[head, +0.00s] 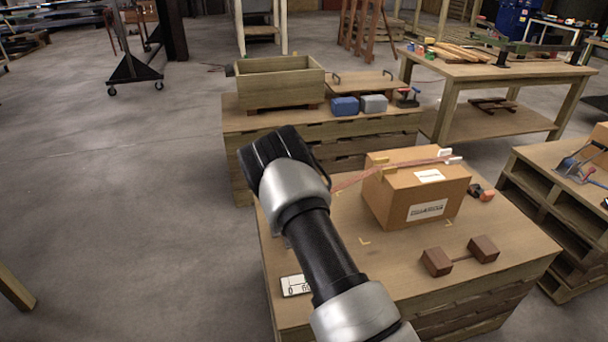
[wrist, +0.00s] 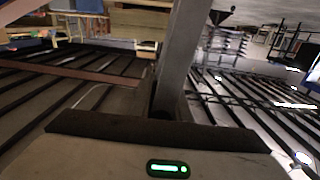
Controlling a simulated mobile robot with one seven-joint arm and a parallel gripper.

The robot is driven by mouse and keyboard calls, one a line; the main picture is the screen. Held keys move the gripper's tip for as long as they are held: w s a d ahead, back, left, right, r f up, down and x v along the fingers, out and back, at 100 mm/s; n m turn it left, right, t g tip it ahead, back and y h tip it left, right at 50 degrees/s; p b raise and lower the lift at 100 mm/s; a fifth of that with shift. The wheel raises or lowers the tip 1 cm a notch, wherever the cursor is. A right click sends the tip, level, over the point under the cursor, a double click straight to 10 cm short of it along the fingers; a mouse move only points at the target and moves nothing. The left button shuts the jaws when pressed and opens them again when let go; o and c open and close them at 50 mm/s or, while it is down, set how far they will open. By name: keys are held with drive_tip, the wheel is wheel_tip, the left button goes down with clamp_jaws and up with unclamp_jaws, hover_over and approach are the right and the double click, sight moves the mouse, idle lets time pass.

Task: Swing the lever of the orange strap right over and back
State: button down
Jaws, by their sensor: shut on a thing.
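A reddish-orange strap (head: 350,181) runs over the top of a cardboard carton (head: 395,205) and slopes down left behind my arm. A reddish strip, likely the same strap, crosses the left of the wrist view (wrist: 75,73). My gripper is hidden behind my wrist in the head view. In the wrist view my gripper (wrist: 165,112) is shut at the base of a grey upright bar (wrist: 183,50), which seems to be the lever. The strap's buckle and the exact grip are hidden.
The carton stands on a wooden bench (head: 400,272). A wooden crate (head: 280,83) stands behind. Open floor lies left.

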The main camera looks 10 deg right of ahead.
drive_tip(key=a+f+n+b, duration=0.1)
drive_tip(key=a+f+n, duration=0.2)
drive_tip(key=a+n, duration=0.2)
drive_tip(key=a+f+n+b, duration=0.1)
drive_tip(key=a+n, duration=0.4)
drive_tip(key=a, duration=0.5)
drive_tip(key=shift+a+f, duration=0.25)
drive_tip(key=shift+f, duration=0.75)
drive_tip(key=c, duration=1.6)
unclamp_jaws()
drive_tip(key=shift+c, duration=0.2)
drive_tip(key=s+p, duration=0.3)
drive_tip(key=s, duration=1.4)
drive_tip(key=shift+s, duration=0.2)
